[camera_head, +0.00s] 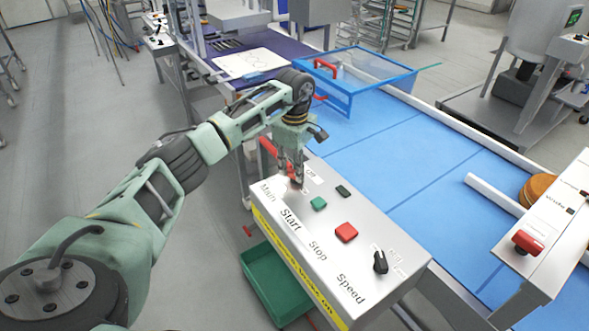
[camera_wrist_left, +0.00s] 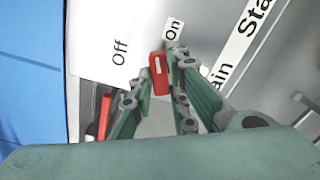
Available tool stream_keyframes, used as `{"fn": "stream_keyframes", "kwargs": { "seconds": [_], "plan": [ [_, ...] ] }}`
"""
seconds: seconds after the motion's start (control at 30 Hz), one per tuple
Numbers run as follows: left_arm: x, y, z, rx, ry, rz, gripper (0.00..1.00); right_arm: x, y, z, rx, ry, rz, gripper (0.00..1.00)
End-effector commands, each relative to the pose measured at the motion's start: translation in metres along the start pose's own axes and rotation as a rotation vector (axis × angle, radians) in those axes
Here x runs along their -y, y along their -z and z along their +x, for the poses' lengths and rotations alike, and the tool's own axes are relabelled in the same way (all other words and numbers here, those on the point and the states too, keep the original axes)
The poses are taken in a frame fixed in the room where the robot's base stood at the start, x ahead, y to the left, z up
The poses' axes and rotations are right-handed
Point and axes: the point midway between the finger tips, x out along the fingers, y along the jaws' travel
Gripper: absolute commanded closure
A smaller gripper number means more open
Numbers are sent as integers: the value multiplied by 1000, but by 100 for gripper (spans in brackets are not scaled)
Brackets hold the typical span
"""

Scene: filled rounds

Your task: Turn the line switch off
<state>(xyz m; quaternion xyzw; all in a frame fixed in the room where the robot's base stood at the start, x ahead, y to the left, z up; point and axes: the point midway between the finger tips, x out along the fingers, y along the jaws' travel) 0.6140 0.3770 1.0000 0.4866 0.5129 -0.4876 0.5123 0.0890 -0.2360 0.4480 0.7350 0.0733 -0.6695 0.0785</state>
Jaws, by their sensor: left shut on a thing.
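The line switch is a small red handle (camera_wrist_left: 159,76) with a white mark, in the left wrist view. It stands between the On label (camera_wrist_left: 173,29) and the Off label (camera_wrist_left: 120,52), its marked end pointing up in the picture, nearer On. My left gripper (camera_wrist_left: 161,80) is shut on this handle, one finger on each side. In the head view my left gripper (camera_head: 292,181) reaches down to the Main end of the white control panel (camera_head: 325,262) and mostly hides the switch. My right gripper is not in view.
The panel also carries a green Start button (camera_head: 318,203), a red Stop button (camera_head: 346,232) and a black Speed knob (camera_head: 380,262). A blue conveyor (camera_head: 400,140) with a blue-framed guard (camera_head: 350,82) lies behind. A green bin (camera_head: 275,285) is below the panel.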

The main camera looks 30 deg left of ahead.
Motion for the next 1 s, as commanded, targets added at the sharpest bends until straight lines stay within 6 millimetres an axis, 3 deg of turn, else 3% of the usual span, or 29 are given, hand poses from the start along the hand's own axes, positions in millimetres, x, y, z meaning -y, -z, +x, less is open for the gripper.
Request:
{"fn": "stream_keyframes", "kwargs": {
  "seconds": [1.0],
  "plan": [
    [-1, 0, -2, 2, -5, -930, 100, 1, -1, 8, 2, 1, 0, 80]
  ]
}}
